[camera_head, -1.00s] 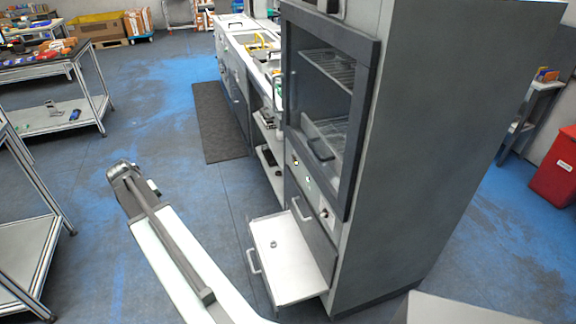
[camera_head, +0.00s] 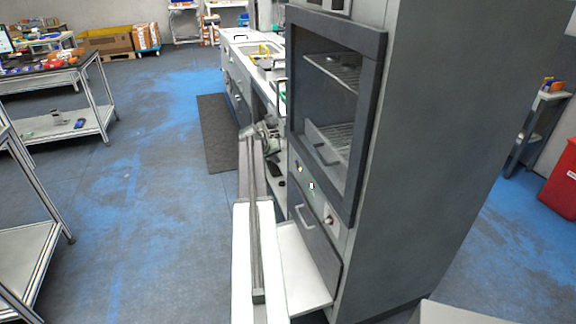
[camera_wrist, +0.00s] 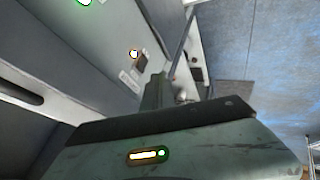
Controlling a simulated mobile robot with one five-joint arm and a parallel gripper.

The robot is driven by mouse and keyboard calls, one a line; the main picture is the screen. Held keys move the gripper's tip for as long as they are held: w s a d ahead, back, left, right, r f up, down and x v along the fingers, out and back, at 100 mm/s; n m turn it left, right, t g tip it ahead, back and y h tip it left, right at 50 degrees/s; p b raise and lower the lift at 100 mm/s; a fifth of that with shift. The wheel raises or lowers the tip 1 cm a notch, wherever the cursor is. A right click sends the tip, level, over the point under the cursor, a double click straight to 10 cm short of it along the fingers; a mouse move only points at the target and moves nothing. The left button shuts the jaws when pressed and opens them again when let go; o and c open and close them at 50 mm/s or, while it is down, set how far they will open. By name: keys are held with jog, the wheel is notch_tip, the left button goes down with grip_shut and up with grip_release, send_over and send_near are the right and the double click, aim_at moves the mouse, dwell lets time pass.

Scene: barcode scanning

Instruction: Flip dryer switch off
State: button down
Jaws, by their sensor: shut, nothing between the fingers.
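The dryer is the tall grey cabinet (camera_head: 400,150) with a dark-framed glass door, right of centre in the head view. Below its door, the front panel has a yellow light (camera_head: 299,168), a green light (camera_head: 311,185) and a small round knob (camera_head: 329,220). Which part is the switch is not clear. My gripper (camera_head: 249,132) is left of the panel in the head view, with shut, empty jaws. In the wrist view, my gripper (camera_wrist: 158,92) shows close to the panel, near a yellow light (camera_wrist: 133,54) and a small pale label (camera_wrist: 130,81). Whether it touches the panel cannot be told.
Blue-grey floor (camera_head: 150,200) to the left is clear.

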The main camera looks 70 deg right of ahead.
aim_at(297, 166)
jog(key=s+d+f+b, duration=0.4)
jog(key=d+f+b, duration=0.3)
jog(key=d, duration=0.1)
jog(key=shift+s+d, duration=0.15)
jog(key=shift+d, duration=0.15)
jog(key=shift+s+d, duration=0.15)
jog(key=shift+s, duration=0.1)
jog(key=shift+r+p, duration=0.2)
jog(key=shift+p, duration=0.1)
jog(key=shift+r+p, duration=0.65)
jog(key=shift+p, duration=0.05)
jog(key=shift+s, duration=0.1)
